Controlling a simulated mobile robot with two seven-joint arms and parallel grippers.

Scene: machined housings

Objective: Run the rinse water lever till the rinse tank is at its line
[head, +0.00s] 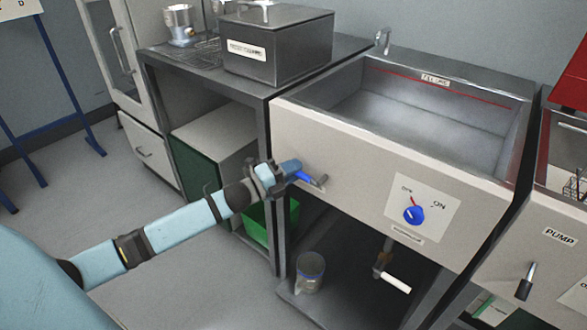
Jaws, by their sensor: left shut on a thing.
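The rinse tank (521,119) is a wide steel basin at the right of the head view. A red line (480,95) with a small label (435,80) runs along its inner back wall. The inside looks pale grey, and I cannot tell where a water surface lies. A blue lever (304,177) with a grey metal end sticks out of the left of the front panel. My left gripper (287,171) is shut on the blue lever, and its fingers hide part of it. My right gripper is not in view.
A blue dial (413,215) on a white OFF/ON plate is on the panel. Below are a white-handled valve (396,284) and a glass jar (309,273). A pump panel (556,240) stands right. A lidded steel box (277,45) sits on the left bench.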

